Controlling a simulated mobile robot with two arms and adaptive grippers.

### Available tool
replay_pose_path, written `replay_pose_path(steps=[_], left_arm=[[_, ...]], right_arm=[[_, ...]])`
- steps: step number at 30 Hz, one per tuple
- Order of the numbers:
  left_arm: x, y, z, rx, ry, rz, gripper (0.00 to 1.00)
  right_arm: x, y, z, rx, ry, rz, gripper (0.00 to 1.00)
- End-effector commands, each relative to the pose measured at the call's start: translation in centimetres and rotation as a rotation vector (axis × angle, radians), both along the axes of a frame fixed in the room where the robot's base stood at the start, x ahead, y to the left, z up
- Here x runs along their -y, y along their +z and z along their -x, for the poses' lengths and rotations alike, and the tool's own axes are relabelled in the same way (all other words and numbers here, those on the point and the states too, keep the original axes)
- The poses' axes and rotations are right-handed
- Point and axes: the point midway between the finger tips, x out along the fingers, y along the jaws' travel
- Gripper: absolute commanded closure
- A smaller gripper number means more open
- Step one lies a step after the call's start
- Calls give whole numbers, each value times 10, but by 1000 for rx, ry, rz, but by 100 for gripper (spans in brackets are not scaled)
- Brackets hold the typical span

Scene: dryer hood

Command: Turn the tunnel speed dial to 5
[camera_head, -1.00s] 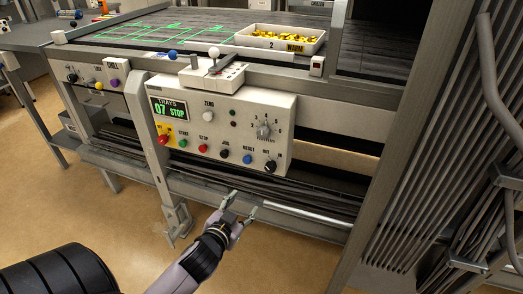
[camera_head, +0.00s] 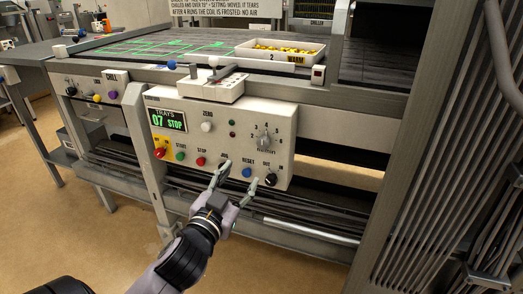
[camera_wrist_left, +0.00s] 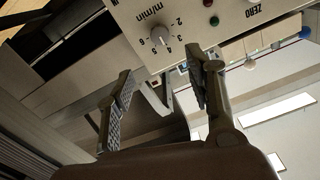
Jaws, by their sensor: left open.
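The speed dial (camera_head: 264,141) is a grey knob with numbers around it on the right half of the cream control panel (camera_head: 218,112). It also shows in the left wrist view (camera_wrist_left: 158,37), upside down, with "m/min" beside it. I cannot tell surely which number it points to. My left gripper (camera_head: 237,178) is open and empty in front of the panel's lower edge, below the dial and apart from it. In the left wrist view its fingers (camera_wrist_left: 160,72) stand on either side below the dial. My right gripper is not in view.
A display (camera_head: 169,119) reads "TRAYS 07 STOP". A row of coloured buttons, including a blue one (camera_head: 247,172), and a black knob (camera_head: 271,179) lie close to my fingers. A lever box (camera_head: 213,86) sits above the panel. A tray of yellow pieces (camera_head: 281,51) stands on the belt.

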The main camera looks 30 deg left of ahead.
Motion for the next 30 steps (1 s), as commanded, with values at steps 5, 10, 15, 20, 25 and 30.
replay_pose_path(steps=[5, 10, 15, 20, 25, 30], left_arm=[[-1, -2, -7, 2, -2, -4, 51], [-5, -4, -23, 2, -3, -6, 51], [-12, 0, -49, 0, 1, -4, 51], [-19, 0, -80, -1, 0, -4, 51], [-27, 0, -111, 0, 1, -3, 51], [-33, 0, -135, -3, 1, -2, 51]], right_arm=[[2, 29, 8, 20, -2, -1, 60], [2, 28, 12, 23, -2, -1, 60], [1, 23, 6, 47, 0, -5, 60], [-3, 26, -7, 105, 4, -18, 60], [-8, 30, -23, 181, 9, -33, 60], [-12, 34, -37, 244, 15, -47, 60]])
